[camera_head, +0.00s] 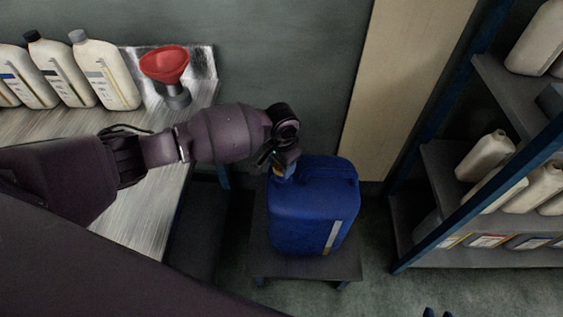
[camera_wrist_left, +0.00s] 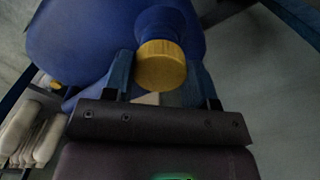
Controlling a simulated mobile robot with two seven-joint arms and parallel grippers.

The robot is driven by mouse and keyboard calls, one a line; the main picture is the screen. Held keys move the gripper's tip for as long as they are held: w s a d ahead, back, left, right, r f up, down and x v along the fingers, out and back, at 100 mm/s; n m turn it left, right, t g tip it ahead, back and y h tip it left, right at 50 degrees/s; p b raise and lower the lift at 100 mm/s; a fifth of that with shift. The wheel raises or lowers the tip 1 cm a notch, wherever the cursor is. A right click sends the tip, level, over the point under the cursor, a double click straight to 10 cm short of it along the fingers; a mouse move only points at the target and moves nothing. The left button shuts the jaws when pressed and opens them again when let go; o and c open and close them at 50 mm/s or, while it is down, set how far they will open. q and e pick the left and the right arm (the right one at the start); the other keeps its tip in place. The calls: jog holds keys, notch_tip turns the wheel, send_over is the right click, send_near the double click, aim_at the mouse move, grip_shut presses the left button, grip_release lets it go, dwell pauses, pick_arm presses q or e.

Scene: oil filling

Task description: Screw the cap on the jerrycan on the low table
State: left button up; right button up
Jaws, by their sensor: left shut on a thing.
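The blue jerrycan (camera_head: 312,205) stands upright on the low table (camera_head: 300,267). My left gripper (camera_head: 281,163) reaches in from the left to the jerrycan's neck at its top left corner. It is shut on the yellow cap (camera_wrist_left: 162,66), with one finger on each side in the left wrist view. The cap sits at the blue neck (camera_wrist_left: 165,25); the wrist view does not show how tight it is. In the head view the cap is mostly hidden by the gripper. Small dark tips at the bottom edge (camera_head: 436,312) may be my right gripper; their state is unclear.
A workbench (camera_head: 140,215) on the left holds several white bottles (camera_head: 103,75) and a red funnel (camera_head: 165,65). A shelf (camera_head: 450,190) with blue posts and more bottles stands on the right. Floor is clear between low table and shelf.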

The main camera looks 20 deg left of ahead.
pick_arm(q)
jog(key=shift+f, duration=0.5)
jog(key=shift+f, duration=0.15)
dwell(0.3)
jog(key=shift+f, duration=0.1)
dwell(0.3)
jog(key=shift+f, duration=0.35)
jog(key=o, duration=1)
